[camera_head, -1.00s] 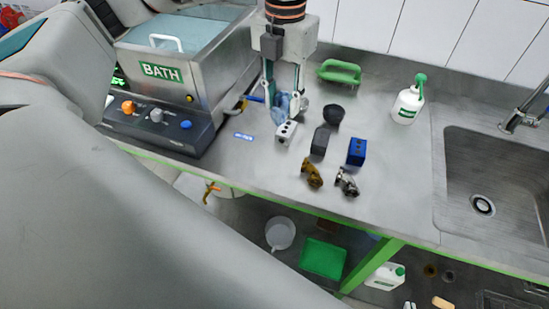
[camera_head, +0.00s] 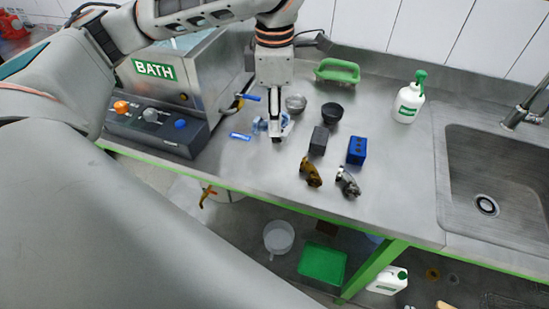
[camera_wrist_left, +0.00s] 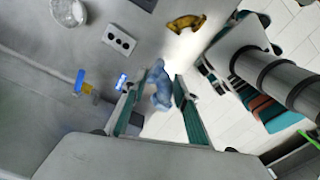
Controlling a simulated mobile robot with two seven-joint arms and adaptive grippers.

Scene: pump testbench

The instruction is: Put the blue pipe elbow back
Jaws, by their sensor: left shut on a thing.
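The light blue pipe elbow (camera_wrist_left: 163,84) sits between the two fingers of my left gripper (camera_wrist_left: 162,88) in the left wrist view. The gripper is shut on it. In the head view my left gripper (camera_head: 277,134) points down over the bench, seen nearly edge-on. Bits of the blue elbow (camera_head: 259,125) show beside the fingers; the rest is hidden behind them. Whether the elbow touches the bench cannot be told. A small blue label (camera_head: 240,136) lies on the bench just left of the gripper. My right gripper is not in view.
A black cup (camera_head: 332,112), dark grey block (camera_head: 318,140), blue block (camera_head: 357,151), brass fitting (camera_head: 311,172) and silver fitting (camera_head: 348,182) stand right. The bath (camera_head: 185,75) is left. Bench is clear towards the sink (camera_head: 490,185).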

